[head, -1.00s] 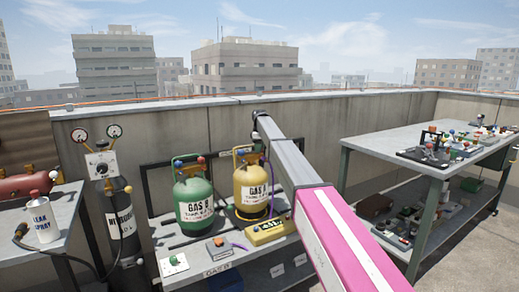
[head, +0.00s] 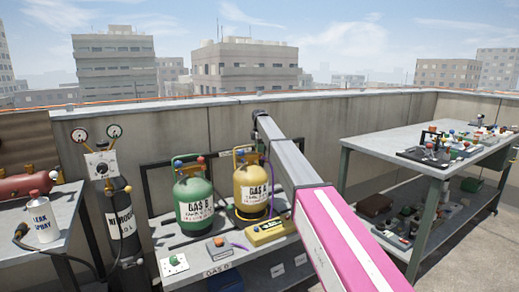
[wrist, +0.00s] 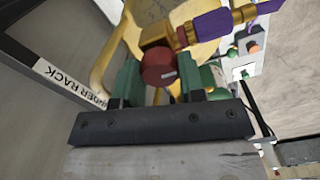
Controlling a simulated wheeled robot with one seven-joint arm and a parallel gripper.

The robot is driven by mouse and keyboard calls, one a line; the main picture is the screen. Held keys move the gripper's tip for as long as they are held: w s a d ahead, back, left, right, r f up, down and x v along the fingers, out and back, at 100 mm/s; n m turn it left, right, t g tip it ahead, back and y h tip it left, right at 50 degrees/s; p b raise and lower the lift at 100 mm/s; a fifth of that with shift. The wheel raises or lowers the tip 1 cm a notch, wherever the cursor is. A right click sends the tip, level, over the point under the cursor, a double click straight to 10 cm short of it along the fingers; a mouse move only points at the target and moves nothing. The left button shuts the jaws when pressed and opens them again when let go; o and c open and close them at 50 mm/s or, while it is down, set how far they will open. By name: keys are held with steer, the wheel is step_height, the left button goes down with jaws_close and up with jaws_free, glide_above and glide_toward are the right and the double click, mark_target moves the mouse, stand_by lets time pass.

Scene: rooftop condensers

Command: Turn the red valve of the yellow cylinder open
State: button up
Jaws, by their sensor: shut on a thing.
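The yellow cylinder (head: 251,182), labelled GAS A, stands upright on the cylinder rack, partly behind my arm in the head view. Its yellow top and collar (wrist: 103,72) fill the upper part of the wrist view. The red valve (wrist: 158,66) is a round knob on a brass fitting. My gripper (wrist: 160,78) has its green fingers on either side of the red valve and is shut on it.
A green cylinder (head: 194,200), GAS B, stands close on the left. A purple hose (wrist: 210,26) joins the yellow cylinder's fitting. A yellow meter (head: 269,232) lies in front. The concrete parapet (head: 330,135) is behind; a cluttered workbench (head: 400,170) is at right.

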stand_by(0.3)
steer(key=o, duration=0.9)
steer(key=shift+o, duration=0.2)
steer(key=shift+r, duration=0.1)
step_height(320, 180, up, 11)
steer(key=shift+f, duration=0.2)
